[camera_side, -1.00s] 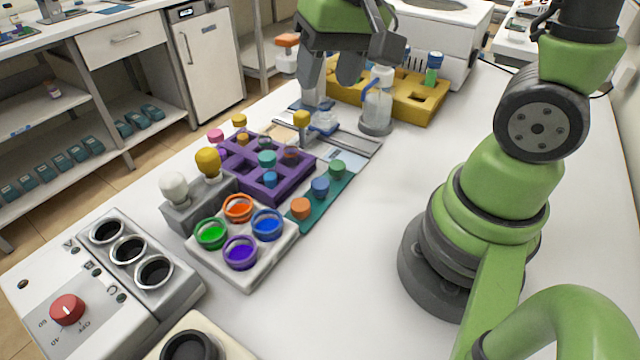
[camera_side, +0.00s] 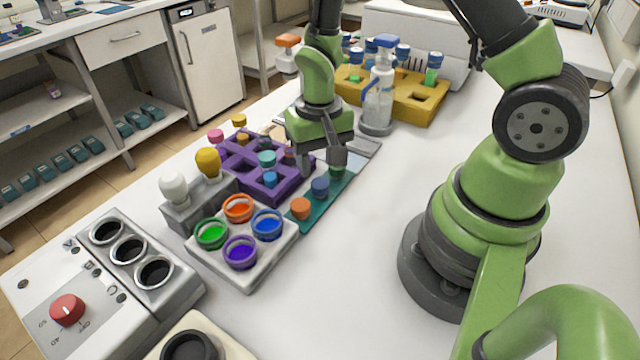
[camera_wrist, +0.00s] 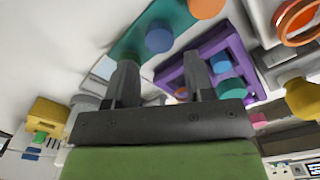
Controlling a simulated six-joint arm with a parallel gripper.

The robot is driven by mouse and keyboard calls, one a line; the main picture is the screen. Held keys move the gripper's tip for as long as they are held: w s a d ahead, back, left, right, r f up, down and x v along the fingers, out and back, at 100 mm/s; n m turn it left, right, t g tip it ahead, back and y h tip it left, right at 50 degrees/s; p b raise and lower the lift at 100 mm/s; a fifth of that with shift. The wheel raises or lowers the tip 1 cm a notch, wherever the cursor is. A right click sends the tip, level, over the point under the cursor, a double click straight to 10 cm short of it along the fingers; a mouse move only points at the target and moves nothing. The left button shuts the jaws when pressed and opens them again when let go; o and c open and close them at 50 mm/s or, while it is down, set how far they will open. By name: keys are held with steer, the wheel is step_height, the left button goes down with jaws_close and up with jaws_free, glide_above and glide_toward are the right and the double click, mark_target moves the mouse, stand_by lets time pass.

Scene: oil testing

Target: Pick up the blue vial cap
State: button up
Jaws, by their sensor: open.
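The blue vial cap (camera_side: 320,187) sits on a teal strip (camera_side: 302,224), between an orange cap (camera_side: 300,208) and a green cap (camera_side: 337,172). It also shows in the wrist view (camera_wrist: 159,37), beyond my fingertips and roughly centred between them. My gripper (camera_side: 321,163) is open and empty, pointing down near the strip's far end, and partly hides the green cap. In the wrist view, my gripper (camera_wrist: 160,68) has its fingers spread apart, with the blue cap clear of them.
A purple rack (camera_side: 283,190) with coloured vials, one of them blue-capped, stands just left of the strip. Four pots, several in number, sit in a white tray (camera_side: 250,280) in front. A bottle (camera_side: 378,100) and yellow rack (camera_side: 418,112) stand behind.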

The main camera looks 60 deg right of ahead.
mark_target(320, 182)
step_height(320, 182, down, 4)
steer(key=shift+s+a+f, duration=0.1)
steer(key=shift+f, duration=0.1)
steer(key=c, duration=0.7)
